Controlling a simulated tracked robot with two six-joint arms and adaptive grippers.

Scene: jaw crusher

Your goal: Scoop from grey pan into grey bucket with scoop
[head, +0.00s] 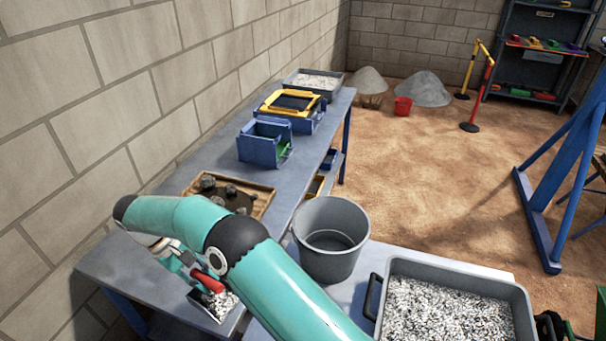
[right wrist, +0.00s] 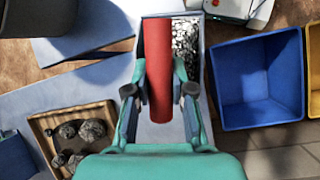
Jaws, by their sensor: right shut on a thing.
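My right gripper (head: 198,275) is shut on the red handle of the scoop (head: 214,304). In the right wrist view the handle (right wrist: 158,70) runs between the two fingers (right wrist: 160,95). Light speckled gravel (right wrist: 187,42) shows in the scoop, partly hidden by the handle. The scoop is over the near left end of the bench, left of and apart from the grey bucket. The grey bucket (head: 331,244) stands upright, and its visible inside looks empty. The grey pan (head: 522,312), full of black-and-white gravel, is at the lower right. My left gripper is not in view.
A wooden tray of dark rocks (head: 268,202) lies on the bench behind my right arm. A blue box (head: 262,148), a yellow-framed sieve (head: 291,103) and another gravel pan (head: 314,84) stand farther back. A block wall borders the bench's left side.

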